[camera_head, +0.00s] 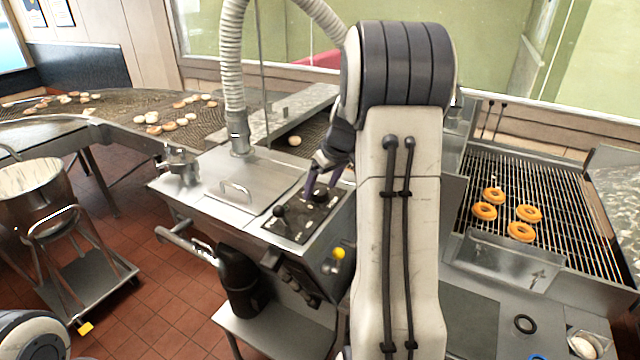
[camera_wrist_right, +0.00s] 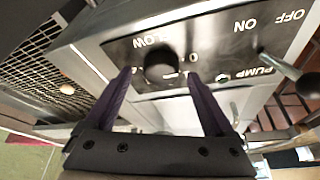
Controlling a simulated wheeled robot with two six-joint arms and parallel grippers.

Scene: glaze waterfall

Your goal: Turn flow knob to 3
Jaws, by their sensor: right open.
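The dark flow knob (camera_wrist_right: 160,66) sits on the black control panel (camera_wrist_right: 205,42), by a partly covered label ending in "LOW". My right gripper (camera_wrist_right: 160,80) is open, with one purple finger on each side of the knob. I cannot tell whether the fingers touch it. In the head view, my right gripper (camera_head: 322,186) reaches down onto the panel (camera_head: 300,228), around the knob (camera_head: 319,196). The knob's pointer and number setting are not readable. My left gripper is not in view.
A pump lever (camera_wrist_right: 306,84) stands near the ON and OFF labels; its black ball (camera_head: 280,211) also shows in the head view. A yellow button (camera_head: 339,253) is on the machine's front. Ringed donuts (camera_head: 528,213) lie on a wire rack at right. A ribbed hose (camera_head: 232,75) rises behind.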

